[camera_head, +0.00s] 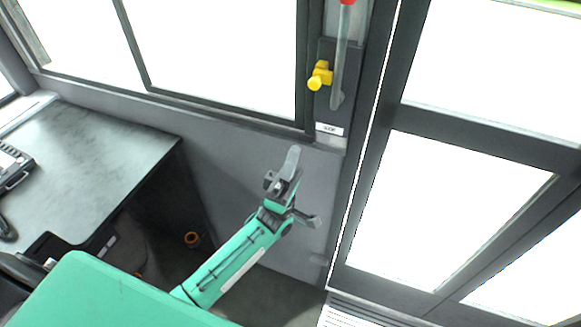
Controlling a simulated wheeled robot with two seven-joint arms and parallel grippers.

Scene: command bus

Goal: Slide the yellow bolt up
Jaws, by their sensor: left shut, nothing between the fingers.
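The yellow bolt (320,76) sits on a dark vertical plate (323,108) on the post between the window and the door. Its knob sticks out to the left, beside a grey upright bar. My left gripper (293,152) is at the end of the green arm, below and a little left of the bolt, and apart from it. Its fingers are shut, pointing up, with nothing between them. My right gripper is not in view.
A grey upright bar (340,60) with a red top stands just right of the bolt. A desk (90,150) with a phone (12,170) is at the left. The glazed door (440,200) is at the right. The space between gripper and bolt looks clear.

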